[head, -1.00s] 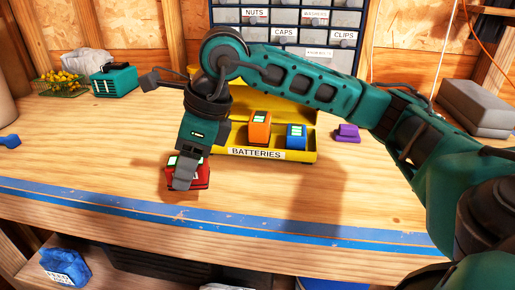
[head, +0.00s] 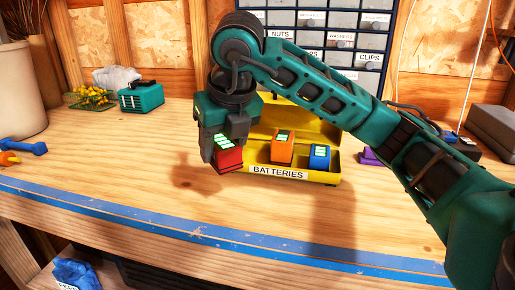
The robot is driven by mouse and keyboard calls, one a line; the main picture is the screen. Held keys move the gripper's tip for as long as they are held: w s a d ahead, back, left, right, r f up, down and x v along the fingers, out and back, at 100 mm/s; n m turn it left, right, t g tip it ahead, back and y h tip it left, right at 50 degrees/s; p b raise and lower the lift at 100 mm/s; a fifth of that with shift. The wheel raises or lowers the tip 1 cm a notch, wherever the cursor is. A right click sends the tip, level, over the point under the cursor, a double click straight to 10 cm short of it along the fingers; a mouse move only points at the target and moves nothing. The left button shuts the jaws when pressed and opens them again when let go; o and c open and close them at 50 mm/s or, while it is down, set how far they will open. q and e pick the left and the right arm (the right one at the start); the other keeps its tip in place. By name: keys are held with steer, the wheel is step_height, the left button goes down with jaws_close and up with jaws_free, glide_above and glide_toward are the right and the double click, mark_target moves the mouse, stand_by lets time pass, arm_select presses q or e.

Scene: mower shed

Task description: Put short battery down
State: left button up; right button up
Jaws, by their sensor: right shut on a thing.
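My right gripper (head: 222,143) is shut on a red battery (head: 229,161) with a pale green and white label on top. The battery is slightly tilted and appears held above the bench, at the left end of the yellow box marked BATTERIES (head: 326,177). The gripper hides part of the battery and the box's left end. An orange battery (head: 282,152) and a smaller blue battery (head: 319,159) stand in the box. My left gripper is out of view.
The wooden bench (head: 130,180) is clear in front of the box. A teal radio-like case (head: 141,96) and a wire basket of yellow flowers (head: 90,99) stand at the back left. A purple block (head: 369,157) sits right of the box. Labelled drawers (head: 340,58) rise behind.

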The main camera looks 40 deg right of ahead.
steer(key=w+d+f, duration=0.1)
steer(key=w+d, duration=0.5)
steer(key=d, duration=0.1)
steer(key=w+d+f, duration=0.1)
steer(key=w+d, duration=0.2)
steer(key=d, duration=0.1)
steer(key=shift+w+f+p, duration=0.25)
steer(key=shift+f+p, duration=0.05)
steer(key=f, duration=0.4)
steer(key=shift+w+d+f, duration=0.1)
steer(key=shift+d, duration=0.1)
steer(key=shift+w+d+f, duration=0.1)
steer(key=shift+w+d, duration=0.05)
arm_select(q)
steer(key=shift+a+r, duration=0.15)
arm_select(e)
steer(key=shift+f, duration=0.1)
steer(key=o, duration=0.9)
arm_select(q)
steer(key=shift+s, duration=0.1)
